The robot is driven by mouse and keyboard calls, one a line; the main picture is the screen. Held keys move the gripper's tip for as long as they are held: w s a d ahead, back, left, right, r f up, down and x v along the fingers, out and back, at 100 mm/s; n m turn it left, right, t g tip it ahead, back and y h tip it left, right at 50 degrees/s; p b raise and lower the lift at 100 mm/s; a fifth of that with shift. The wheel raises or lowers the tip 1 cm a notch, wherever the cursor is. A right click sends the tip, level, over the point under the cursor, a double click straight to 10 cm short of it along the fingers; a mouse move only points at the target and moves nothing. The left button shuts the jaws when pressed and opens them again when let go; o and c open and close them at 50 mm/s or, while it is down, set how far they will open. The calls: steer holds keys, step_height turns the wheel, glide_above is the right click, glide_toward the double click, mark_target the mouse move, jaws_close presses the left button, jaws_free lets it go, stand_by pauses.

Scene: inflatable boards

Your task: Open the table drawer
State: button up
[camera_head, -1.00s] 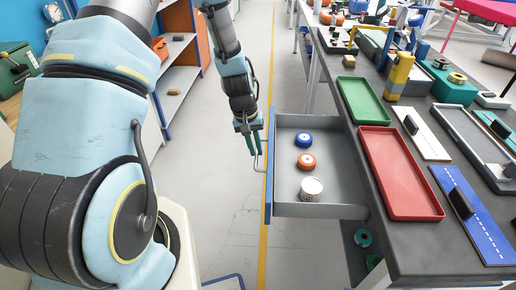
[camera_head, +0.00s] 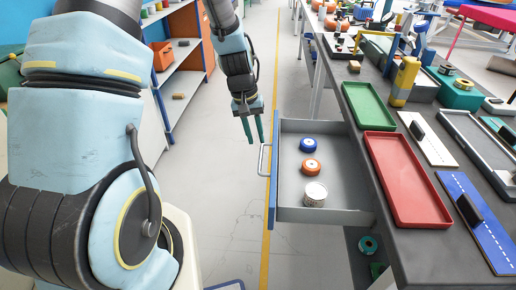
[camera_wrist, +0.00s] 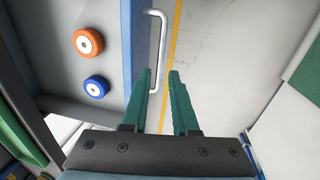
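The table drawer (camera_head: 328,214) is pulled well out from the table (camera_head: 436,262), its inside showing. Its blue front (camera_head: 273,190) carries a silver bar handle (camera_head: 263,160). In the drawer lie a blue roll (camera_head: 308,145), an orange roll (camera_head: 312,167) and a whitish can (camera_head: 315,194). My gripper (camera_head: 254,141) is open and empty, just left of the handle and apart from it.
On the table stand a green tray (camera_head: 368,106), a red tray (camera_head: 384,143) and a yellow tool (camera_head: 403,80). Shelves (camera_head: 175,62) line the left side. The floor (camera_head: 215,190) between shelves and drawer is clear.

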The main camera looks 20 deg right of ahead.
steer(key=shift+w+a+r, duration=0.1)
steer(key=shift+a+r, duration=0.1)
steer(key=shift+r, duration=0.9)
steer(key=shift+w+a+r, duration=0.1)
steer(key=shift+a+r, duration=0.05)
steer(key=shift+r, duration=0.9)
steer(key=s+a+r+n, duration=0.1)
steer(key=s+a+r, duration=0.1)
steer(key=a, duration=0.5)
steer(key=s+a+r+n+t+y, duration=0.1)
steer(key=s+a+r, duration=0.1)
steer(key=a, duration=0.6)
steer(key=s+a+r+n+t, duration=0.1)
steer(key=a+r, duration=0.3)
steer(key=a, duration=0.4)
steer(key=shift+s+y, duration=0.4)
steer(key=shift+s, duration=0.35)
